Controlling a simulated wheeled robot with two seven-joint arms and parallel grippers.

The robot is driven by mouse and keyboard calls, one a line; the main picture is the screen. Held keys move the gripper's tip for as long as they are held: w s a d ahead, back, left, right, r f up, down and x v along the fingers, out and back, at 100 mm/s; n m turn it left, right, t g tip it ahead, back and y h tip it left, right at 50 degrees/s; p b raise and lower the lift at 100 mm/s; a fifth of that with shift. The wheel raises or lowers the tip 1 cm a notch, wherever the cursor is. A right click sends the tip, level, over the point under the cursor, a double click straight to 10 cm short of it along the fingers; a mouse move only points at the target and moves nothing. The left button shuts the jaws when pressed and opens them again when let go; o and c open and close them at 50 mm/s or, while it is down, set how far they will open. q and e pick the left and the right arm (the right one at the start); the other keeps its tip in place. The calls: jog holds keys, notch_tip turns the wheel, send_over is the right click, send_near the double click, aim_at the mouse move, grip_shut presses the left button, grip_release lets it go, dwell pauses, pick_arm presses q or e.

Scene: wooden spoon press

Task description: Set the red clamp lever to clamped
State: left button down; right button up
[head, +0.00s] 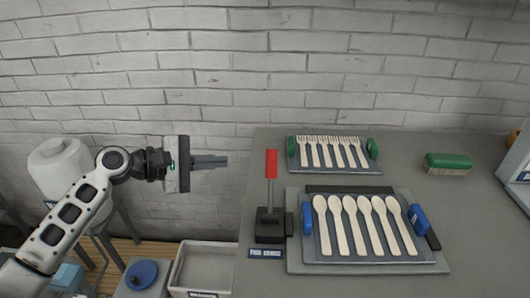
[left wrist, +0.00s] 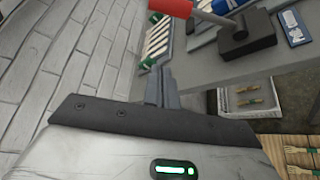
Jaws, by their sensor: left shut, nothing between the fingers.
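The red clamp lever (head: 271,164) stands upright on its dark base (head: 270,226) at the left side of the spoon press. In the left wrist view the red grip (left wrist: 171,8) shows at the top, with the dark base (left wrist: 247,34) to its right. My left gripper (head: 226,161) is shut and empty, to the left of the red grip and apart from it. Its closed fingers point right, toward the lever. In the left wrist view the fingers (left wrist: 160,88) lie below the red grip. A spoon tray (head: 370,262) with several wooden spoons lies right of the lever. My right gripper is not in view.
A tray of wooden forks (head: 338,170) lies at the back of the grey table (head: 465,205). A green-topped block (head: 449,163) sits to its right. A small label (head: 265,254) is in front of the lever base. A bin (head: 198,268) stands below the table's left edge.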

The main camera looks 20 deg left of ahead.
aim_at(271, 182)
pick_arm(q)
jog(key=w+d+p, duration=0.2)
jog(key=w+d, duration=0.1)
jog(key=d, duration=0.5)
jog(key=shift+d+f+p, duration=0.25)
jog(key=shift+d+p, duration=0.05)
jog(key=shift+d, duration=0.1)
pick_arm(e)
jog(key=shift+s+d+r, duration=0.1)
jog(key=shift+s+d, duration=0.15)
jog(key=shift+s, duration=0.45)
